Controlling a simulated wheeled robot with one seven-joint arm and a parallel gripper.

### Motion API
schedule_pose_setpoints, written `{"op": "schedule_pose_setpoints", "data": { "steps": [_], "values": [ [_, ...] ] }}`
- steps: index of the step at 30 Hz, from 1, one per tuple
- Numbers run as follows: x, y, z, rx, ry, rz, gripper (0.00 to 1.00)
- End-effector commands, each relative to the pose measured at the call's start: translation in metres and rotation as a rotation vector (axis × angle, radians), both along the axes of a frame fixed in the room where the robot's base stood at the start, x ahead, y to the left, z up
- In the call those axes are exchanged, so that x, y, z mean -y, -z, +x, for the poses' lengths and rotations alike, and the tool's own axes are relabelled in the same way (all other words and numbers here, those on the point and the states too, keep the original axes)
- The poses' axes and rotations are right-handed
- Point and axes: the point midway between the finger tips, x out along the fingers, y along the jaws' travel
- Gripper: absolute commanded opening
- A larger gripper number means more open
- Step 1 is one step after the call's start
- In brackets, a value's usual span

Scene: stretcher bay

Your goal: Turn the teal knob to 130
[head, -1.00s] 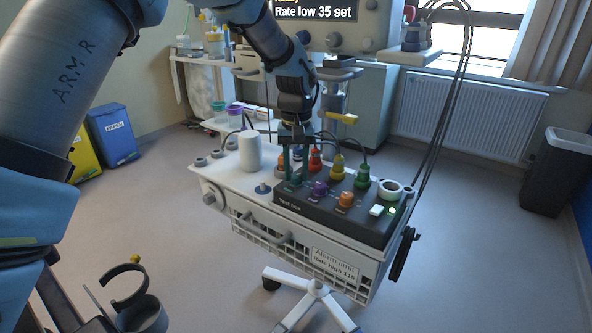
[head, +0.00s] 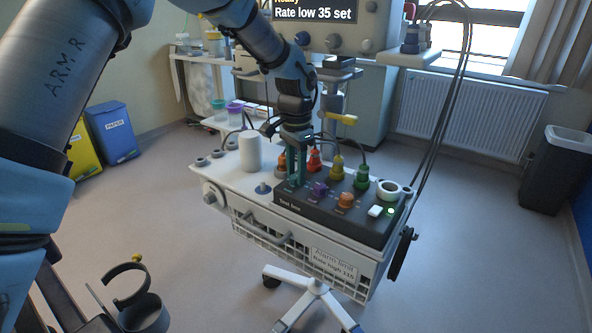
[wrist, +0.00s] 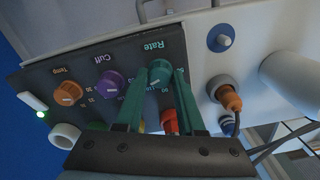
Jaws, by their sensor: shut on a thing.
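The teal knob (wrist: 160,74) sits on the dark panel under the word "Rate", with a pale pointer mark and small scale numbers around it. My gripper (wrist: 162,80) is shut on it, one teal finger on each side. In the head view my gripper (head: 296,182) points down at the left end of the dark box (head: 330,217), and its fingers mostly hide the knob. The exact setting of the knob is too small to read.
A purple knob (wrist: 112,83) and an orange knob (wrist: 67,92) stand beside it. Red, yellow (head: 337,167) and green (head: 362,177) plugs with cables rise behind. A white cylinder (head: 250,152) stands to the left. A monitor (head: 318,12) reads "Rate low 35 set".

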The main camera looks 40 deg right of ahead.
Motion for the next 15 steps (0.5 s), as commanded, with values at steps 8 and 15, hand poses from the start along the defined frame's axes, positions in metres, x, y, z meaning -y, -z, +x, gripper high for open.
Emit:
{"op": "schedule_pose_setpoints", "data": {
  "steps": [8,15],
  "values": [
    [-0.0002,-0.0003,-0.0001,0.000,0.117,0.001,0.00],
    [-0.0003,0.0000,0.0001,0.000,0.152,0.001,0.00]
  ]
}}
